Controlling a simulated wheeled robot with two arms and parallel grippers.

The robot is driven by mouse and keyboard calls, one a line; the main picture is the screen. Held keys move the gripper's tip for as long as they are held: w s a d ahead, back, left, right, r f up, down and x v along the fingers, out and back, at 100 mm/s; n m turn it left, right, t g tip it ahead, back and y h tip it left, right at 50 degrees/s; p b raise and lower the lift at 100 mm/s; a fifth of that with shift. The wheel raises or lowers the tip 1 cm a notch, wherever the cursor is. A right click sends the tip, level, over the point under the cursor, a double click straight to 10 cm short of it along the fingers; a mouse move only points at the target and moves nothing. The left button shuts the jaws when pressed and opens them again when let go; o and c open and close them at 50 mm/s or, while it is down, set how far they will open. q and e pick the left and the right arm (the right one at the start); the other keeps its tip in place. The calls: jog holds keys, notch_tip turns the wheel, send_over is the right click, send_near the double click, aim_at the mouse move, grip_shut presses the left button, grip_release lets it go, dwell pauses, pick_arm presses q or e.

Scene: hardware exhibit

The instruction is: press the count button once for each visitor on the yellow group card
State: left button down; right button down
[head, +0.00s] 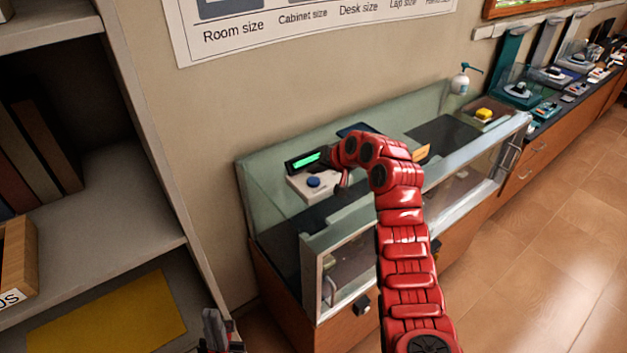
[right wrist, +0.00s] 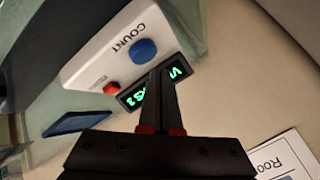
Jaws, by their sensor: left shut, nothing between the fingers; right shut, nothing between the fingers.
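The white counter box (head: 300,186) stands on the glass case, with a blue button (head: 313,182) on top and a lit green display (head: 306,160). In the right wrist view the blue COUNT button (right wrist: 144,50) and a small red button (right wrist: 112,88) show. The display (right wrist: 130,97) is partly hidden by my fingers, so I cannot read it fully. My right gripper (right wrist: 160,72) is shut and empty, its tips beside the blue button; contact is unclear. My left gripper (head: 213,320) is shut and empty, low at the bottom edge. An orange-yellow card (head: 421,153) is partly behind my right arm; its writing is unreadable.
The glass case (head: 345,246) has a raised glass back and front edge. A pump bottle (head: 460,82) and a yellow block (head: 483,114) stand further right. A shelf unit (head: 140,190) fills the left.

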aim_at(316, 183)
jog(key=shift+r, duration=2.15)
